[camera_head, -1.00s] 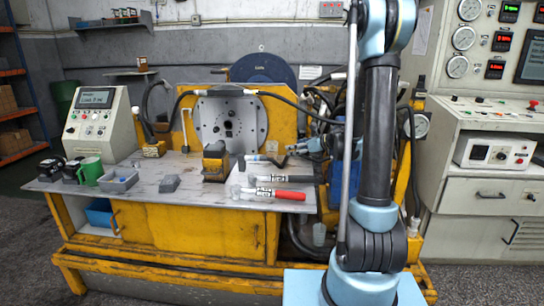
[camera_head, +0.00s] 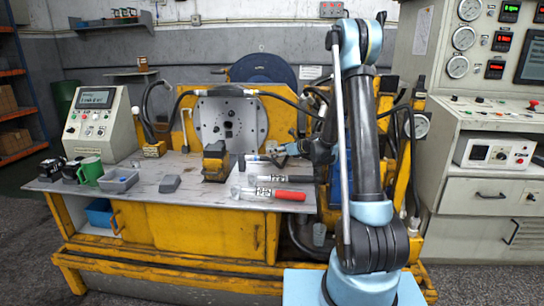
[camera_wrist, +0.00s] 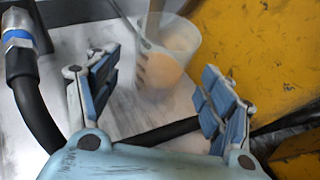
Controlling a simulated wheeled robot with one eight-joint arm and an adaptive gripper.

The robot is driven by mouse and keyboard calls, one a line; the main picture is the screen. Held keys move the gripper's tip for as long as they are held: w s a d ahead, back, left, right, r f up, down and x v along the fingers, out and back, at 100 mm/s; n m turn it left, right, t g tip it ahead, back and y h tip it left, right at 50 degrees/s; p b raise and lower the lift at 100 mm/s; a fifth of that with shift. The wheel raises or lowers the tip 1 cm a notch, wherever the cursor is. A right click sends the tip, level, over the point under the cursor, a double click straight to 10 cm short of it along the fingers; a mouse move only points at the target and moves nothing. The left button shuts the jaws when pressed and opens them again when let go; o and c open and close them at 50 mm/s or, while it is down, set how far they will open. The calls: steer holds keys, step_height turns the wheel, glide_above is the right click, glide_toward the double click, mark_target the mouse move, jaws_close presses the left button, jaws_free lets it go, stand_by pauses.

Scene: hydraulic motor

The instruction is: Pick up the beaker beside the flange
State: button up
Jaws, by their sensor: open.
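In the wrist view a clear beaker (camera_wrist: 178,48) stands on the grey bench top, near the yellow panel. Long thin items, one like a brush, show in or behind it; I cannot tell which. My gripper (camera_wrist: 161,62) is open, with its blue-padded fingers on either side of the view and the beaker beyond and between the tips. Nothing is held. In the head view my gripper (camera_head: 277,153) is over the right part of the bench; the beaker cannot be made out there. A round grey flange plate (camera_head: 246,128) stands upright behind the bench.
A black hose with a metal fitting (camera_wrist: 20,45) lies left of my gripper in the wrist view, and a dark hose passes below the fingers. Red-handled (camera_head: 285,194) and black-handled tools lie on the bench top (camera_head: 205,194). A green mug (camera_head: 90,168) stands far left.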

steer(key=shift+f+x, duration=0.15)
steer(key=shift+x, duration=1.15)
steer(key=shift+f+x, duration=0.2)
steer(key=shift+x, duration=1.1)
steer(key=shift+s+d, duration=0.1)
steer(key=shift+d, duration=0.05)
steer(key=c, duration=1.2)
